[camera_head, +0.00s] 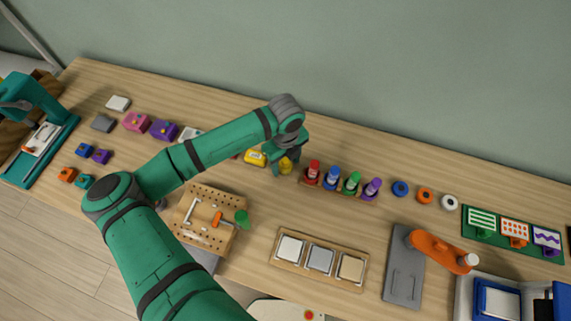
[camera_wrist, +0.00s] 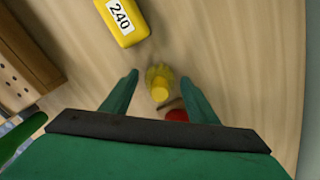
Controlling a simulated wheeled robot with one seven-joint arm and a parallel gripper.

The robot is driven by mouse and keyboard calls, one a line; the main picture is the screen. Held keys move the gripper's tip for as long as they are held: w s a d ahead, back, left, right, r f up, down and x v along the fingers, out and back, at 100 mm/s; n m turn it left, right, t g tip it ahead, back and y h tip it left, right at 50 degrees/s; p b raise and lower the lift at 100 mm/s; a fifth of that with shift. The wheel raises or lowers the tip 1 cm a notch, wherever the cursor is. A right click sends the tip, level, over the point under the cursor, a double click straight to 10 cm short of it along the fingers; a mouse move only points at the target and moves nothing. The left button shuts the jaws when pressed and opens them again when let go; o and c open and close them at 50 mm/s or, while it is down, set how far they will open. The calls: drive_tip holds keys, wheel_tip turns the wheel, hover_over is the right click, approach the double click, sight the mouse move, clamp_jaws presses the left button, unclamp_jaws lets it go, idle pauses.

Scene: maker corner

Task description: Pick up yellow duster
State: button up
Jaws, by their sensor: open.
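The yellow duster (camera_head: 286,166) is a small yellow piece with a rounded top. It stands on the wooden table, left of the row of coloured bottles. In the wrist view the duster (camera_wrist: 159,84) lies between the two fingertips, with clear space on both sides. My gripper (camera_wrist: 159,77) is open and empty, pointing down over the duster. In the head view my gripper (camera_head: 286,163) partly covers the duster, and the contact or height gap cannot be told.
A yellow block labelled 240 (camera_wrist: 122,18) lies close to the duster. The red bottle (camera_head: 313,172) stands close on the right side, near my finger. A pegboard (camera_head: 205,222) with tools and a green piece (camera_head: 242,218) are nearer the front. Open table lies behind.

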drive_tip(key=c, duration=1.1)
drive_tip(key=shift+r, duration=0.1)
drive_tip(key=shift+r, duration=0.6)
drive_tip(key=s+a+r, duration=0.3)
drive_tip(key=r, duration=0.1)
drive_tip(key=s+a+r, duration=0.2)
drive_tip(key=s+r, duration=0.1)
drive_tip(key=s, duration=0.1)
drive_tip(key=s+a+r, duration=0.3)
drive_tip(key=s+r, duration=0.1)
drive_tip(key=shift+a+r, duration=0.3)
drive_tip(key=shift+o, duration=0.4)
